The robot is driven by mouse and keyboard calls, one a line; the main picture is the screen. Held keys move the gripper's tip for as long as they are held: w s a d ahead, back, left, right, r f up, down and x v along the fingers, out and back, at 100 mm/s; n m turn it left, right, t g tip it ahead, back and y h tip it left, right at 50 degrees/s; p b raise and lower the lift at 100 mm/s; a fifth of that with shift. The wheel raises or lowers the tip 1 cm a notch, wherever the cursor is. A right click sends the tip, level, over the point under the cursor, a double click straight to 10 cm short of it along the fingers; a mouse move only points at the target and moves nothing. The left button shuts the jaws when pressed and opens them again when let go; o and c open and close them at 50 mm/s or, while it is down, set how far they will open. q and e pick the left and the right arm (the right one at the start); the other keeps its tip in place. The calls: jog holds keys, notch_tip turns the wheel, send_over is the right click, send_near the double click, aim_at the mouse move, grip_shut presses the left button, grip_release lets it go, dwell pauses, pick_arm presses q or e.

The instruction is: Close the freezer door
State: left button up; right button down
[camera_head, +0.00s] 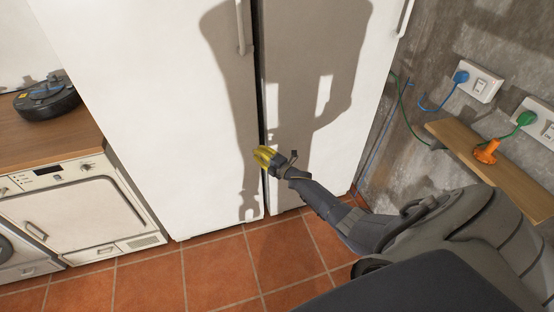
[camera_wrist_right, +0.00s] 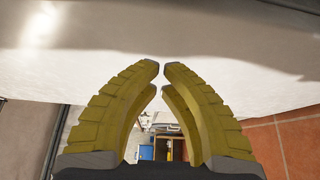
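Two tall white appliance doors stand side by side in the head view, the left door (camera_head: 150,100) and the right door (camera_head: 300,60). The frames do not tell which is the freezer. A narrow dark gap runs between them, and I cannot tell whether either stands slightly ajar. The left door's handle (camera_head: 243,28) is near its right edge; the right door's handle (camera_head: 405,18) is at its right edge. My right gripper (camera_head: 262,157) is low at the gap. In the wrist view its yellow fingertips (camera_wrist_right: 162,66) nearly meet before a white surface (camera_wrist_right: 235,75), with nothing between them. Contact is unclear. My left gripper is out of view.
A white washing machine (camera_head: 75,215) under a wooden counter (camera_head: 60,142) stands at left, with a robot vacuum (camera_head: 47,100) on top. A wooden shelf (camera_head: 500,175) with an orange object (camera_head: 487,152) and wall sockets (camera_head: 478,84) are at right. The tiled floor (camera_head: 215,270) in front is clear.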

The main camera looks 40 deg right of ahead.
jog(key=s+d, duration=0.3)
jog(key=s, duration=0.3)
jog(key=shift+s+d, duration=0.15)
jog(key=shift+s, duration=0.15)
jog(key=s+d+f+m+g+h, duration=0.2)
jog(key=f+m, duration=0.2)
jog(key=f, duration=0.3)
jog(key=s+d+f+m+g+h, duration=0.1)
jog(key=s+f+m+h, duration=0.1)
jog(key=f+m, duration=0.3)
jog(key=s+a+f+m+g+h, duration=0.1)
jog(key=s+a+f+m+g, duration=0.15)
jog(key=s+f, duration=0.7)
jog(key=s+a+f+m+g, duration=0.2)
jog(key=s+f+g, duration=0.2)
jog(key=s+f, duration=0.6)
jog(key=s+a+f+m+g, duration=0.1)
jog(key=s+a+f, duration=0.4)
jog(key=s, duration=0.8)
jog(key=s+a+f+m+g, duration=0.1)
jog(key=s+a+f+g, duration=0.2)
jog(key=s, duration=1)
jog(key=s+a+f+m+g+y, duration=0.1)
jog(key=s+a+f+g, duration=0.1)
jog(key=s+a+f, duration=0.5)
jog(key=s+a, duration=0.3)
jog(key=s, duration=0.3)
jog(key=shift+s+f+g, duration=0.3)
jog(key=shift+f+g, duration=0.05)
jog(key=shift+f, duration=0.05)
